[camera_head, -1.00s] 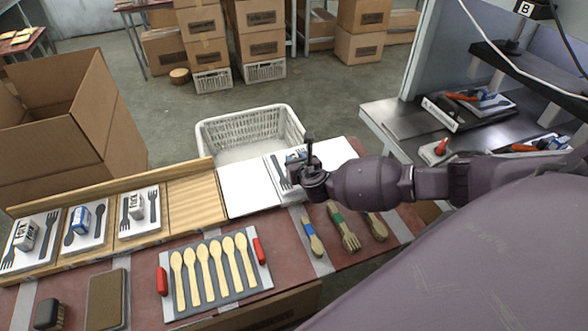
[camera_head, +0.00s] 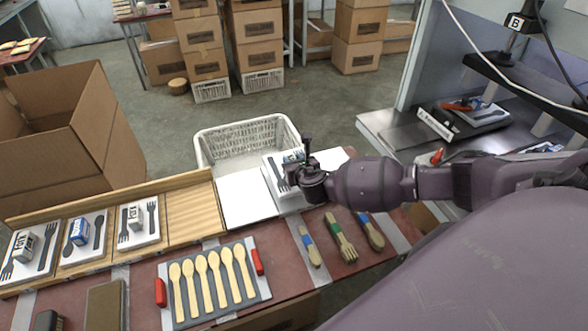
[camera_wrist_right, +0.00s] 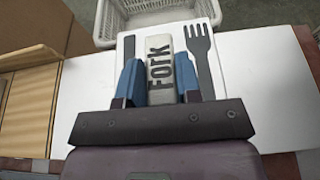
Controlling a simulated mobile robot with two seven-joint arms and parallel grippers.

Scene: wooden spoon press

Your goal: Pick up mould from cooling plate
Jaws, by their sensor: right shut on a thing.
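The white mould (camera_head: 279,178), with dark cutlery shapes and a block marked FORK, is at the right part of the pale cooling plate (camera_head: 242,203). It also shows in the right wrist view (camera_wrist_right: 204,85). My right gripper (camera_head: 305,170) is shut on the FORK block; its two blue fingers press the block's sides in the right wrist view (camera_wrist_right: 160,82). The mould looks slightly raised from the plate, but the gap under it is hard to judge. My left gripper is not in view.
Several similar moulds (camera_head: 138,226) sit in the wooden rack at left. A spoon board (camera_head: 215,285) with red handles lies in front; coloured-band utensils (camera_head: 340,238) lie at right. A white crate (camera_head: 248,140) stands behind the plate. The press bench (camera_head: 400,135) is at right.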

